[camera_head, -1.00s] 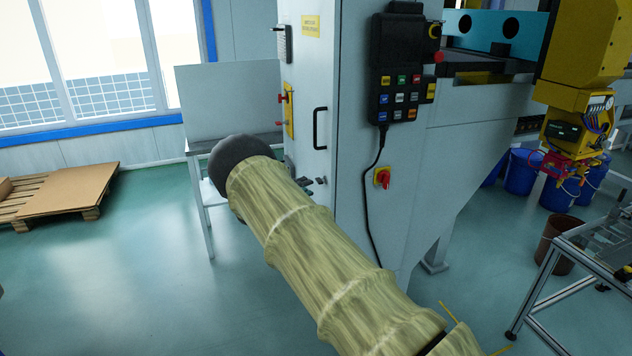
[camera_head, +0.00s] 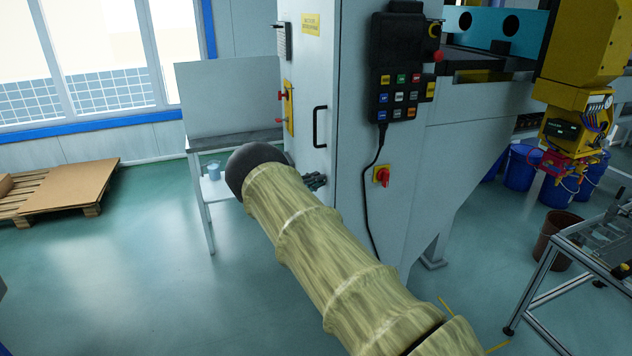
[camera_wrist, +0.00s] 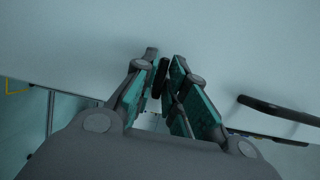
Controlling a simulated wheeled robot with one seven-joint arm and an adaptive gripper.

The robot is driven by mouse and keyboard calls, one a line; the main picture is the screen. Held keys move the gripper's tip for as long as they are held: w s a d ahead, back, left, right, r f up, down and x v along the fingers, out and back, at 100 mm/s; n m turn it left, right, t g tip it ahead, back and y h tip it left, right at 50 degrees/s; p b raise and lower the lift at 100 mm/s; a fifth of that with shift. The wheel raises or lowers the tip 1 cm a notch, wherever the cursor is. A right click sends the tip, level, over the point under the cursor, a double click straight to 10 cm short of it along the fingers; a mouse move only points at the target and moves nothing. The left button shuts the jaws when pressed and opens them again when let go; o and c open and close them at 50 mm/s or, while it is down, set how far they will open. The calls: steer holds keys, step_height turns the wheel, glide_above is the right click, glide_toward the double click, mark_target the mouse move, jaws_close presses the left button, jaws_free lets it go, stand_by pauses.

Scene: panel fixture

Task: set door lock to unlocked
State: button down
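The grey cabinet door (camera_head: 308,90) has a black bar handle (camera_head: 320,127) near its right edge. The handle also shows at the right in the wrist view (camera_wrist: 275,108). My gripper (camera_head: 316,181) is at the door, below the handle, partly hidden by my arm in the head view. In the wrist view my gripper (camera_wrist: 164,72) has its teal-padded fingers apart, pointing at the door face. A small dark upright piece (camera_wrist: 161,77), seemingly the door lock, stands between the fingertips. I cannot tell whether the fingers touch it. No lock marking is readable.
A black control pendant (camera_head: 405,70) hangs on the cabinet's side, with a red rotary switch (camera_head: 382,176) below. A grey table (camera_head: 240,138) stands left of the door. A wooden pallet (camera_head: 60,190) lies farther left on otherwise open floor.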

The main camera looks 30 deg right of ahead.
steer(key=shift+b, duration=0.3)
steer(key=shift+w+d+r+n+g+y+b, duration=0.1)
steer(key=shift+n+g+y+b, duration=0.8)
steer(key=shift+n, duration=1.35)
steer(key=shift+w+a+r+n+g+y+b, duration=0.1)
steer(key=shift+n+g+y+b, duration=0.75)
steer(key=shift+n, duration=1.35)
steer(key=shift+w+d+n+g+y+b, duration=0.1)
steer(key=shift+n+g+y+b, duration=0.8)
steer(key=shift+n, duration=1.35)
steer(key=shift+g+h, duration=0.35)
steer(key=c, duration=1.6)
jaws_free()
steer(key=v, duration=1.2)
